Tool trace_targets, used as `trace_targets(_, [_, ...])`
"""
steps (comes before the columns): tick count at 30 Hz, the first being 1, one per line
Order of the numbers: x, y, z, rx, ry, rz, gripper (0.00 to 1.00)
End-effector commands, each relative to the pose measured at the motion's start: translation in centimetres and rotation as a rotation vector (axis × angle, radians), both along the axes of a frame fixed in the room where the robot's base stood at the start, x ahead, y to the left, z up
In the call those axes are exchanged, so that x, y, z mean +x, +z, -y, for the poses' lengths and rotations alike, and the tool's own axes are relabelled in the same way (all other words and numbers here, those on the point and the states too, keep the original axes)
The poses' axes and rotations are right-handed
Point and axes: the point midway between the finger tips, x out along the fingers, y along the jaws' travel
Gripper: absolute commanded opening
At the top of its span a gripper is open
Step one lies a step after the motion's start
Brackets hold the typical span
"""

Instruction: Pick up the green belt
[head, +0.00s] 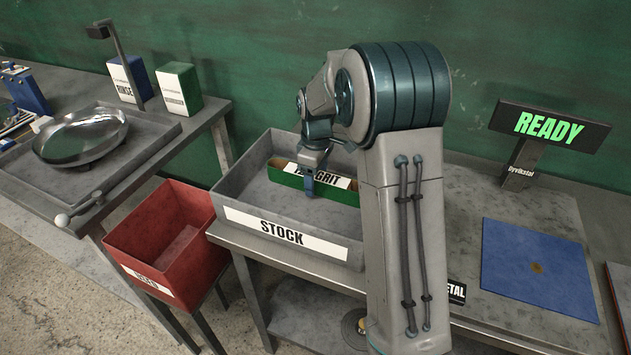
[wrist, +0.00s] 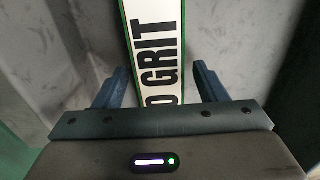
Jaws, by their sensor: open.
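The green belt (head: 287,179) lies inside the grey STOCK bin (head: 232,214), and a white label with black letters ending in GRIT is on it. In the wrist view the belt's labelled face (wrist: 153,30) runs up the picture with thin green edges. My gripper (head: 309,186) is over the belt in the head view, and it hides part of the label. In the wrist view my gripper (wrist: 161,82) is open, with one blue finger on each side of the belt and a gap on both sides. I cannot tell how deep the fingertips reach.
A red bin (head: 150,215) stands left of the STOCK bin. A metal bowl (head: 80,135) sits in a tray on the left bench, near a RINSE box (head: 127,80). A READY sign (head: 549,126) and a blue mat (head: 535,262) are at the right. The STOCK bin's walls surround the belt.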

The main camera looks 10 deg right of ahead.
Motion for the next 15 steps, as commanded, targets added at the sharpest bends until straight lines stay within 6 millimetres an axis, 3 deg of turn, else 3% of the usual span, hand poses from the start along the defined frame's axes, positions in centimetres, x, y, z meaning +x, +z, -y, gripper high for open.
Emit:
trace_targets(1, [0.01, 0.02, 0.01, 0.000, 0.000, 0.000, 0.63])
trace_targets(6, [0.00, 0.03, 0.01, 0.000, 0.000, 0.000, 0.15])
trace_targets(7, [0.00, 0.03, 0.01, 0.000, 0.000, 0.000, 0.12])
trace_targets(15, [0.04, 0.27, 0.02, 0.000, 0.000, 0.001, 0.12])
